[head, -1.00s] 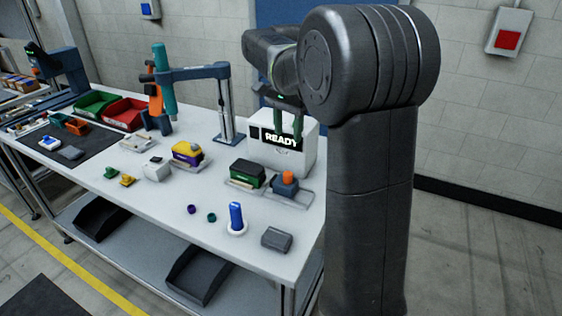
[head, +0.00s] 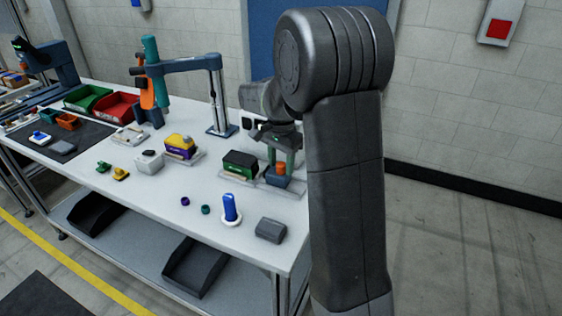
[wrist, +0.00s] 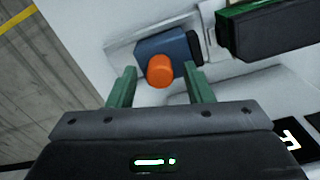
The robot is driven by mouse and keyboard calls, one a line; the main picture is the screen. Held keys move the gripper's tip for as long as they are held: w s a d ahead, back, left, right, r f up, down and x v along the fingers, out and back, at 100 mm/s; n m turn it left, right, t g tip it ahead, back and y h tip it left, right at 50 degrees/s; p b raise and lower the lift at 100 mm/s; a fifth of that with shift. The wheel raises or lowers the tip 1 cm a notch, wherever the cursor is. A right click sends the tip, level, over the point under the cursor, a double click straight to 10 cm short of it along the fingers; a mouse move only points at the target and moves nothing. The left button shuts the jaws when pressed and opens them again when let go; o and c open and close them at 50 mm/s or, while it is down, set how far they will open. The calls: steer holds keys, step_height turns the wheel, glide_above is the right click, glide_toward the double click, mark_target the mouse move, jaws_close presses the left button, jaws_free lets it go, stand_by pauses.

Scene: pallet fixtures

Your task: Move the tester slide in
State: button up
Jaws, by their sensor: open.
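The tester slide shows in the wrist view as a blue block (wrist: 170,46) with an orange round knob (wrist: 160,71) on a pale plate. In the head view the orange knob (head: 280,168) is partly hidden by my gripper. My gripper (head: 281,163) is open and points down over the slide. In the wrist view its green fingers (wrist: 159,75) stand on either side of the knob, with a gap on both sides. I cannot tell whether they are down at the knob's height. A corner of the tester's black display (wrist: 292,145) shows; my arm hides most of the tester in the head view.
A green-topped black block (head: 240,164) sits close left of the slide, also seen in the wrist view (wrist: 275,28). A blue peg (head: 229,207) on a white ring and a grey block (head: 270,230) stand in front. A yellow-purple block (head: 180,147) is farther left.

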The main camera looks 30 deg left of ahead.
mark_target(274, 170)
jaws_close()
steer(key=shift+s+a+r+p, duration=0.15)
steer(key=shift+a+p, duration=0.4)
steer(key=shift+a, duration=0.7)
jaws_free()
steer(key=shift+d, duration=0.1)
step_height(274, 170, up, 14)
steer(key=shift+f, duration=0.2)
